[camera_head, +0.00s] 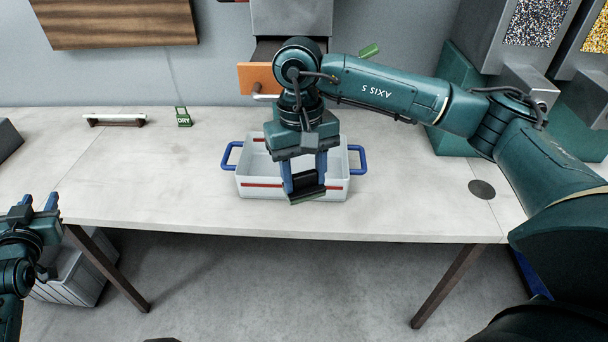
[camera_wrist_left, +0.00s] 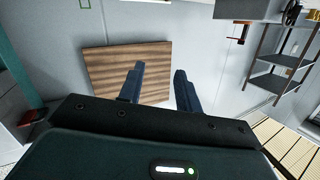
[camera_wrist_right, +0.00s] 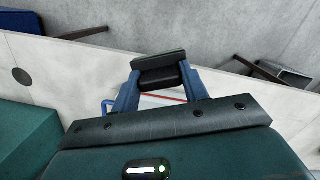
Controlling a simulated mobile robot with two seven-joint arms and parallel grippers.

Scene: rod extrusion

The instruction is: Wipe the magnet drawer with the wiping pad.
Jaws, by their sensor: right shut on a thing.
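My right gripper (camera_head: 305,178) is shut on the wiping pad (camera_head: 307,192), a dark block with a green edge. It holds the pad above the white bin with blue handles (camera_head: 243,178). In the right wrist view the pad (camera_wrist_right: 158,72) is between the blue fingertips. The magnet drawer, which I take to be the orange-fronted drawer (camera_head: 251,78), is pulled out of the grey cabinet (camera_head: 290,17) behind the table. My right arm hides part of it. My left gripper (camera_head: 40,203) is open and empty at the far left; its fingers (camera_wrist_left: 157,85) stand apart in the left wrist view.
On the white table (camera_head: 420,208) are a green DRY tag (camera_head: 183,117) and a white-handled brush-like item (camera_head: 113,120). A small green object (camera_head: 369,50) is right of the drawer, behind my arm. A wooden panel (camera_head: 115,22) hangs on the wall. The left tabletop is mostly clear.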

